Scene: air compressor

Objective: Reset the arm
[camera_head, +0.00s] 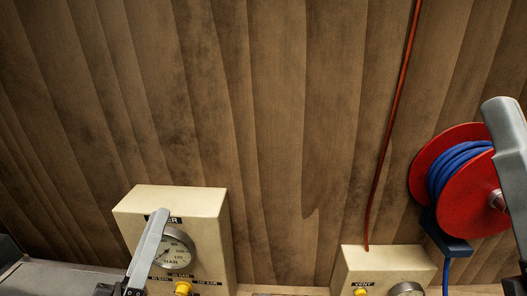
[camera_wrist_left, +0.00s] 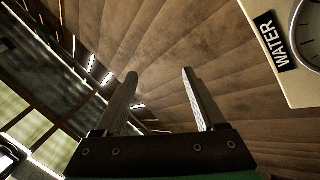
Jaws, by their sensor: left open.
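My left gripper (camera_wrist_left: 160,74) is open in the left wrist view, with its two grey fingers apart and nothing between them. In the head view, my left gripper (camera_head: 148,250) shows as a grey bar in front of the cream box with a round gauge. A grey part of my right arm (camera_head: 510,150) comes in at the right edge in front of the red hose reel. Whether its gripper is open or shut cannot be made out.
A cream box (camera_head: 210,215) carries a gauge (camera_head: 173,248) and a yellow fitting (camera_head: 183,288). It shows as WATER in the left wrist view (camera_wrist_left: 290,85). A smaller VENT box (camera_head: 350,268) stands right of it. The reel (camera_head: 430,160) holds blue hose. A red line runs down the wooden wall (camera_head: 280,110).

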